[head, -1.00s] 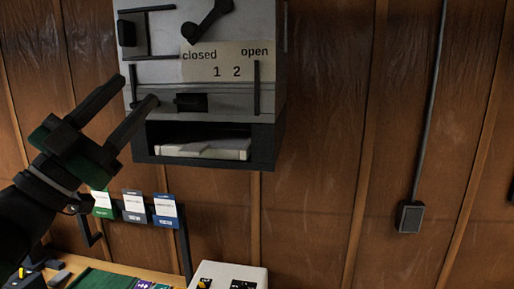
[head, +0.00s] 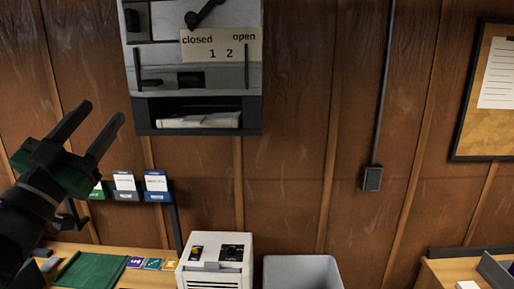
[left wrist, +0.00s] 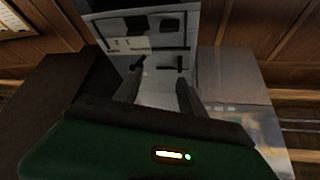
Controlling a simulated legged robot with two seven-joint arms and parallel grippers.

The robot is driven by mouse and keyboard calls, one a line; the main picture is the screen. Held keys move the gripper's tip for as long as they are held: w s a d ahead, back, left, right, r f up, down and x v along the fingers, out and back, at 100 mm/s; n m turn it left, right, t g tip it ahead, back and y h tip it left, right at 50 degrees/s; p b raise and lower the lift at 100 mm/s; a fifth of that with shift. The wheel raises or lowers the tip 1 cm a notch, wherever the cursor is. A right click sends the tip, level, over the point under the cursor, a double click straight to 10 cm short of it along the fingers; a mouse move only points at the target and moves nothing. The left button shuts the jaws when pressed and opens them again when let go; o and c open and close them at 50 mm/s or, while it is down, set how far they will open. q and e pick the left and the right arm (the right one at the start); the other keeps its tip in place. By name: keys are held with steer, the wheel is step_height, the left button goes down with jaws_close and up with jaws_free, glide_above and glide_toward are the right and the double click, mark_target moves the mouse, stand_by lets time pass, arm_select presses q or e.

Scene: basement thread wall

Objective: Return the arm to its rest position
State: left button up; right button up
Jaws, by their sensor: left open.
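My left gripper (head: 97,128) is at the left of the head view, raised in front of the wood-panelled wall. Its two dark fingers are apart, with nothing between them. In the left wrist view its fingers (left wrist: 158,82) point toward the grey wall box. This box (head: 163,52), with a "closed / open, 1 2" label (head: 221,46) and a black lever (head: 205,14), hangs to the right of the gripper, which is apart from it in the head view. White papers lie in the box's lower slot (head: 199,121). My right gripper is not in view.
Below are a wooden desk (head: 150,278) with a green mat (head: 90,270), small coloured cards (head: 153,263) and a white machine (head: 216,262). A grey bin (head: 302,272) stands beside it. A card rack (head: 126,196) is near my left arm. The wall's middle right is mostly clear.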

arm_select(q)
steer(key=w+a+f+n+g+y, duration=0.2)
steer(key=w+f+n+g+y, duration=0.1)
steer(key=f, duration=0.8)
steer(key=w+a+f+n+g+y, duration=0.2)
steer(key=w+f+n+y, duration=0.15)
steer(key=f, duration=0.75)
step_height(320, 180, down, 16)
steer(key=s+d+n+g+b, duration=0.1)
steer(key=s+d+g, duration=0.15)
steer(key=g, duration=0.25)
steer(key=s+d+f+g, duration=0.4)
steer(key=s+f+g, duration=0.1)
steer(key=s+f, duration=0.5)
steer(key=s+d+f+g, duration=0.3)
steer(key=s+f+g, duration=0.2)
steer(key=s+f, duration=0.6)
step_height(320, 180, down, 2)
steer(key=shift+d+g+b, duration=0.3)
steer(key=shift+d+b, duration=0.05)
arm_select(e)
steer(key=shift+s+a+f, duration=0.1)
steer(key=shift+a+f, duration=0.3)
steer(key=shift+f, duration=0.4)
arm_select(q)
steer(key=shift+a+f, duration=0.1)
steer(key=shift+a, duration=0.25)
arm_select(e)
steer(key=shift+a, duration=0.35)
